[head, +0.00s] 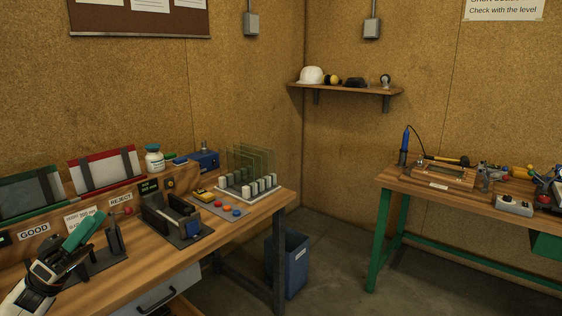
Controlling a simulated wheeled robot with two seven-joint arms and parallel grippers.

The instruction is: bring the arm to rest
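My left gripper (84,232) is at the lower left in the head view, above the near part of the left wooden workbench (170,268). Its white and black arm comes in from the bottom left corner. Teal parts show at its tip, and I cannot tell whether its fingers are apart or closed. It overlaps a dark stand (112,240) in the picture. My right gripper is not in view.
On the left bench are a dark device (165,212), a rack with upright glass panes (250,160), a GOOD holder (30,195) and a REJECT holder (105,167). A blue bin (290,265) stands on the floor. A second bench (400,182) holds tools. Floor between benches is clear.

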